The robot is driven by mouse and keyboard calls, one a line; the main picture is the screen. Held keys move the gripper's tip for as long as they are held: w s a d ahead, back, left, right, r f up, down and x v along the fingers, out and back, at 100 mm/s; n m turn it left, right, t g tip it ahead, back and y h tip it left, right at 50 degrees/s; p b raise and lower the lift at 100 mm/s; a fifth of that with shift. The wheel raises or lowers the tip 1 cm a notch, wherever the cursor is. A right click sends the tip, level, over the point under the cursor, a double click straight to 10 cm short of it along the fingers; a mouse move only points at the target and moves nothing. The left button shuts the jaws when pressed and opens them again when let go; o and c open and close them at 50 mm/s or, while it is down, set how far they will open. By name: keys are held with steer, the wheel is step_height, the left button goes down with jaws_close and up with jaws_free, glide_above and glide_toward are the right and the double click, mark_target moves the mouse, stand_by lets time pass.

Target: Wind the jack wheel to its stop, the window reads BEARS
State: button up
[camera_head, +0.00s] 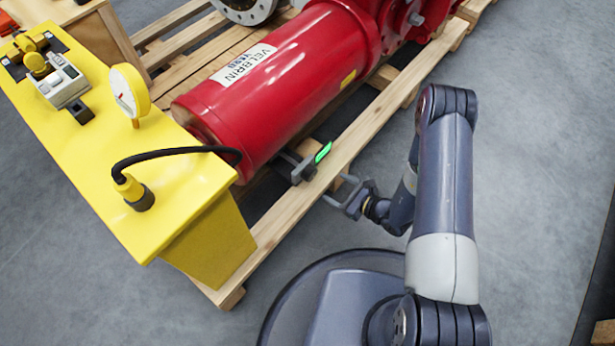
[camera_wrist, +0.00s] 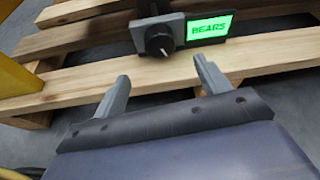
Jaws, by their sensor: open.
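The jack wheel (camera_wrist: 160,41) is a small dark knob with a white pointer line, set on a grey jack block at the pallet. Beside it the green lit window (camera_wrist: 209,28) reads BEARS. In the head view the jack (camera_head: 302,170) sits under the red cylinder, with the green window (camera_head: 323,152) to its right. My gripper (camera_head: 340,188) is open and empty, just outside the pallet's edge board. In the wrist view its two fingers (camera_wrist: 158,85) are spread, and the wheel lies beyond them, apart from both.
A red cylinder (camera_head: 285,75) labelled VELBRIN lies over the wooden pallet (camera_head: 350,143). A yellow bench (camera_head: 190,190) with a gauge (camera_head: 130,92) and a black cable (camera_head: 180,151) stands at left. Grey floor (camera_head: 545,130) is open at right.

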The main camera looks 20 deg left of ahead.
mark_target(313, 175)
steer(key=b+x, duration=0.3)
steer(key=x, duration=0.6)
steer(key=shift+a+f+b, duration=0.15)
steer(key=shift+f+b, duration=0.05)
steer(key=shift+b, duration=0.15)
steer(key=shift+w+a+f, duration=0.1)
steer(key=shift+w+a, duration=0.2)
steer(key=shift+a, duration=0.2)
steer(key=shift+c, duration=0.4)
steer(key=c, duration=0.9)
